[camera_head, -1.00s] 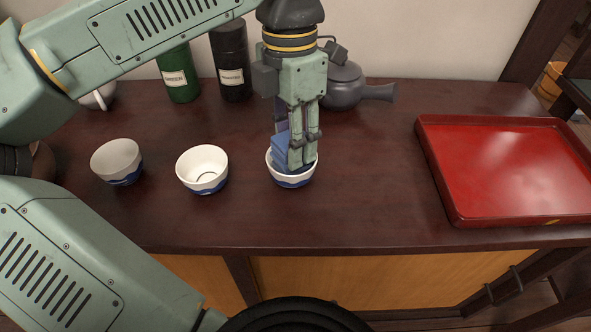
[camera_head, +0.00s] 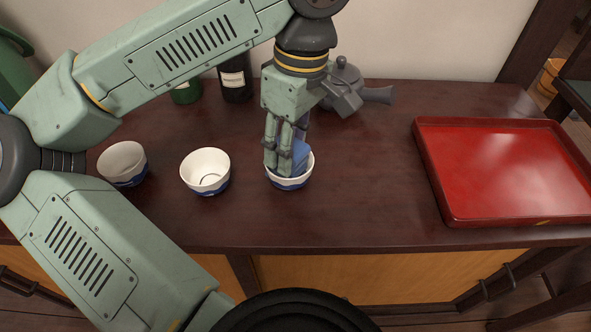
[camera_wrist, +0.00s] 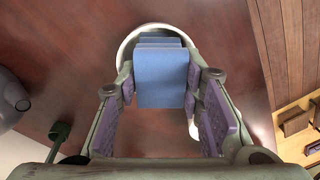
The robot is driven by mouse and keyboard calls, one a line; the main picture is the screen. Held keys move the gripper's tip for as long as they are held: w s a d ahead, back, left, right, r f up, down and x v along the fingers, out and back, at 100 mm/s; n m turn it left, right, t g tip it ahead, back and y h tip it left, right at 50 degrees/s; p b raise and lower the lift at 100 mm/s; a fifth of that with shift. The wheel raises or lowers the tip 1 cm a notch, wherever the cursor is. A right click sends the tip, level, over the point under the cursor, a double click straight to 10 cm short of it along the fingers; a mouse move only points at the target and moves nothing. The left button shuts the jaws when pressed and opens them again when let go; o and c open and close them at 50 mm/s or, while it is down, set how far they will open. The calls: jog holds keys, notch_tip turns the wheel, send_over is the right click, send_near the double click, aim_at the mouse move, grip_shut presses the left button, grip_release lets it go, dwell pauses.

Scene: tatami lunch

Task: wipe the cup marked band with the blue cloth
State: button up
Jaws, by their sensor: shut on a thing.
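My gripper (camera_head: 284,162) points down into the rightmost of three white cups and is shut on the blue cloth (camera_head: 300,154). The cloth is a folded block between the purple finger pads, and it fills the wrist view's middle (camera_wrist: 162,78). Its lower end is inside the rightmost cup (camera_head: 289,184), which has a blue wavy band outside; its white rim shows in the wrist view (camera_wrist: 125,48). The middle cup (camera_head: 206,171) stands upright with a dark ring inside. The left cup (camera_head: 122,163) also has a blue band. I cannot read any marking naming one cup.
A red tray (camera_head: 440,199) lies on the right of the dark cabinet top (camera_head: 355,215). A grey teapot (camera_head: 345,95) stands behind my gripper. A dark canister (camera_head: 234,80) and a green canister (camera_head: 186,92) stand at the back. The surface between cup and tray is clear.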

jog(key=n, duration=0.4)
jog(key=shift+d+b, duration=0.1)
jog(key=shift+b, duration=0.3)
jog(key=n, duration=0.3)
jog(key=shift+d+n+g+h+b, duration=0.1)
jog(key=shift+n+g+h+b, duration=0.2)
jog(key=n, duration=0.6)
jog(key=shift+d+r+h+b, duration=0.1)
jog(key=shift+d+h+b, duration=0.15)
jog(key=shift+h+b, duration=0.15)
